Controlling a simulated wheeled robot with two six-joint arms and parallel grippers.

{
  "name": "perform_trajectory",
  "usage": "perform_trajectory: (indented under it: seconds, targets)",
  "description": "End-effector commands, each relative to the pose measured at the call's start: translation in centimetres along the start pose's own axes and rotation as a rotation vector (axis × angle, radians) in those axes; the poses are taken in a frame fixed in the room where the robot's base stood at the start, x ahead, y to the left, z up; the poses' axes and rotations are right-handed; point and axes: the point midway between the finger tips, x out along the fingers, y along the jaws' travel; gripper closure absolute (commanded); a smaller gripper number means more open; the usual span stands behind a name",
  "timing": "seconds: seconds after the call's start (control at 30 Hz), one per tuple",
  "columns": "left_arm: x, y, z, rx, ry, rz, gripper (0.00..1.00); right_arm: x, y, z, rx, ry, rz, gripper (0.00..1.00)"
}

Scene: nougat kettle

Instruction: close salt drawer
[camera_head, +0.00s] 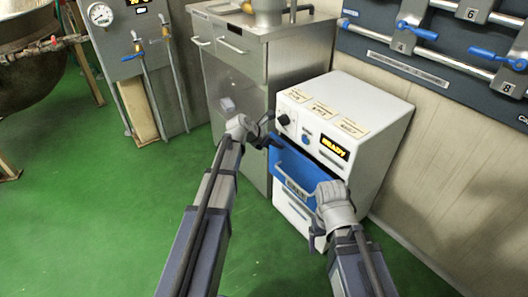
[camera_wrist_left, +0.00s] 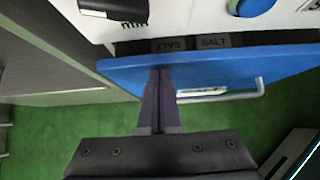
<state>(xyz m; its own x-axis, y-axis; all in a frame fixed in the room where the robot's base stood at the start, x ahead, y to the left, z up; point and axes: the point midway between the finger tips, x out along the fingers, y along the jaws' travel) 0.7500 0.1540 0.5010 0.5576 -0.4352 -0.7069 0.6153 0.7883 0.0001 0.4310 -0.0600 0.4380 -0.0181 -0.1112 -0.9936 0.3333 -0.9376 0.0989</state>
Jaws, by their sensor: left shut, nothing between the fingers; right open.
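The salt drawer (camera_head: 287,162) has a blue front and a pale bar handle (camera_head: 297,190). It stands partly out of the white cabinet (camera_head: 375,105). In the left wrist view, dark packs marked SALT (camera_wrist_left: 213,41) show in the gap behind the blue front (camera_wrist_left: 235,66). My left gripper (camera_head: 270,142) is shut and empty at the drawer's left end. In the wrist view its fingertips (camera_wrist_left: 160,72) overlap the blue front; I cannot tell whether they touch. My right gripper (camera_head: 315,238) is open and empty in front of the cabinet's lower right part, and its arm hides part of the front.
The cabinet's panel has a dark knob (camera_head: 284,120), a blue button (camera_head: 306,139) and a READY display (camera_head: 334,149). A grey counter unit (camera_head: 235,75) stands close on the left. A rack with blue-handled levers (camera_head: 440,45) hangs on the wall. Green floor (camera_head: 100,220) is clear at left.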

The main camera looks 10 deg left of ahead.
Motion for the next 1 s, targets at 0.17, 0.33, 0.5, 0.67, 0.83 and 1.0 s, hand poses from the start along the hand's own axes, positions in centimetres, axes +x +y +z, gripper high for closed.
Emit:
perform_trajectory:
  seconds: [0.17, 0.33, 0.5, 0.67, 0.83, 1.0]
  targets:
    - [1.7, 0.1, 1.7, 0.001, 0.000, -0.001, 1.00, 0.0, 0.0, 0.0, 0.000, 0.000, 0.000, 0.16]
    - [2.4, 0.1, 2.4, 0.000, 0.001, 0.000, 1.00, 0.0, 0.0, 0.0, 0.000, 0.000, 0.000, 0.16]
    - [2.6, 0.0, 2.6, 0.000, -0.002, 0.000, 1.00, 0.0, 0.0, 0.0, 0.000, 0.000, 0.000, 0.16]
    - [2.7, 0.0, 2.8, 0.000, -0.004, 0.001, 1.00, 0.0, 0.0, 0.0, 0.000, 0.000, 0.000, 0.16]
    - [2.7, 0.0, 2.9, 0.000, -0.006, 0.000, 1.00, 0.0, 0.0, 0.0, 0.000, 0.000, 0.000, 0.16]
    - [1.7, -0.1, 1.9, -0.001, -0.006, -0.001, 1.00, 0.0, 0.0, 0.0, 0.000, 0.000, 0.000, 0.16]
